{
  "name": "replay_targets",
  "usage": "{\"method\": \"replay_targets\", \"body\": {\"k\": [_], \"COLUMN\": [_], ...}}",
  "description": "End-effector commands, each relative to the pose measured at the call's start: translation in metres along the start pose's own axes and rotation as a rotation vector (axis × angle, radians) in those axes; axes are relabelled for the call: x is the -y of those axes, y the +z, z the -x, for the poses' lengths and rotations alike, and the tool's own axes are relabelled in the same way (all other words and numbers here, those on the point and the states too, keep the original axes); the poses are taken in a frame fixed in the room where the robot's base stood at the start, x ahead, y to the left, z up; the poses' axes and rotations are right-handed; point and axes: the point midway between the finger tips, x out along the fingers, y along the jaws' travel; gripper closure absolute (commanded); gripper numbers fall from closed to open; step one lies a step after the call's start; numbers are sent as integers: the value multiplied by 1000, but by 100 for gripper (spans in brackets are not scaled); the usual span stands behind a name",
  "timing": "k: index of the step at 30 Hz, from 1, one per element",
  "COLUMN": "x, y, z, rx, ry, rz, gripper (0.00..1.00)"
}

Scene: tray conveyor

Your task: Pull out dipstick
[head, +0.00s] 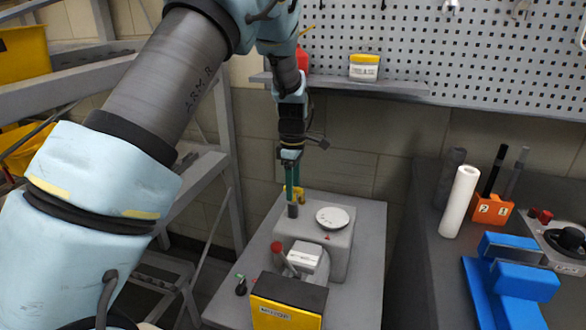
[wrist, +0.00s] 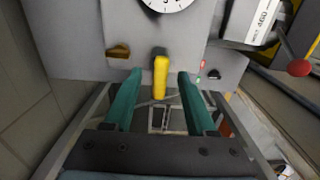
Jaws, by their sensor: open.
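The dipstick's yellow handle (wrist: 161,80) shows in the middle of the wrist view, with a dark tip at its top end. It stands against the grey machine housing (wrist: 85,40). My gripper (wrist: 160,76) is open, with one teal finger on each side of the handle and a gap on both sides. I cannot tell how deep the handle lies between the fingers. In the head view my gripper (head: 291,193) points down at the back left of the machine (head: 335,258), and a little yellow (head: 299,194) shows beside it. The dipstick's lower part is hidden.
A white round dial (head: 333,218) sits on the machine top, close to my gripper. A red-knobbed lever (head: 278,248) and a yellow-black box (head: 288,303) are at the front. A shelf (head: 350,85) and pegboard are behind; a bench with blue blocks stands right.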

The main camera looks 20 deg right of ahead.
Motion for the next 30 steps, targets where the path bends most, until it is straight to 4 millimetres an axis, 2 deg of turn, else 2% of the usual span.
{"method": "replay_targets", "body": {"k": [6, 15, 30], "x": [0, 0, 0], "y": [0, 0, 0], "z": [-15, -18, -17], "rx": [0, 0, 0], "ry": [0, 0, 1], "rz": [0, -1, -1], "gripper": [44, 44, 100]}}
